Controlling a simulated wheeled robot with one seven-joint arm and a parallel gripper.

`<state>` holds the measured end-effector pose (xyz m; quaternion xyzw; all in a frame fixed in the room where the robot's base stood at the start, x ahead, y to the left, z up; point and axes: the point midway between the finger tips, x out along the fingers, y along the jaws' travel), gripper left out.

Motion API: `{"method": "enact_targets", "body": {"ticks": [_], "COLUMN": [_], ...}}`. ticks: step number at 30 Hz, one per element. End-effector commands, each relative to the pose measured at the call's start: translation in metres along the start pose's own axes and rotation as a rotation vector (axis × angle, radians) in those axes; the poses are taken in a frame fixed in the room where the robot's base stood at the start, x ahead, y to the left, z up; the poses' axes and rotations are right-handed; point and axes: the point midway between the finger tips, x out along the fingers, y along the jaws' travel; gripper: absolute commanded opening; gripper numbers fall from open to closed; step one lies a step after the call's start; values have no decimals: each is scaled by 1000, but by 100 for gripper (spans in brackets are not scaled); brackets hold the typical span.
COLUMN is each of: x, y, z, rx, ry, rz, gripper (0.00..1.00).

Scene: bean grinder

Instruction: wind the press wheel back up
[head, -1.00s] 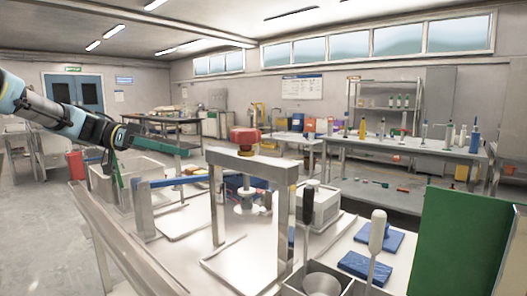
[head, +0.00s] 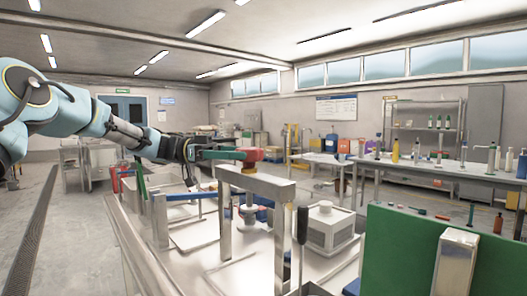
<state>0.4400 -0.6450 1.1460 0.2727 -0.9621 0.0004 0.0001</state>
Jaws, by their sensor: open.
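The press wheel (head: 250,158) is red and sits on top of the grey press frame (head: 262,187), near the middle of the head view. Below the crossbar, a pale round plunger (head: 249,212) shows between the posts. My gripper (head: 226,157) reaches in from the left at about the wheel's height. It is open. Its green finger overlaps the left edge of the wheel in the picture; I cannot tell whether it touches. The other finger is hard to make out, and part of the wheel's left side is hidden.
A white box-shaped device (head: 331,230) stands right of the press, with a dark-handled tool (head: 302,228) in front. A green panel (head: 398,255) blocks the lower right. A pale bin (head: 160,185) and a blue bar (head: 190,196) lie left of the press.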

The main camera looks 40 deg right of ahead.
Motion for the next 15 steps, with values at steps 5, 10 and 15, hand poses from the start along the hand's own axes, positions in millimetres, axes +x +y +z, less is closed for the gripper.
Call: {"method": "enact_targets", "body": {"ticks": [5, 10, 15], "x": [31, 48, 52], "y": [0, 0, 0], "z": [-2, -1, 0], "rx": [-2, 0, -1], "ry": [0, 0, -1], "rz": [2, 1, -1], "gripper": [100, 100, 100]}}
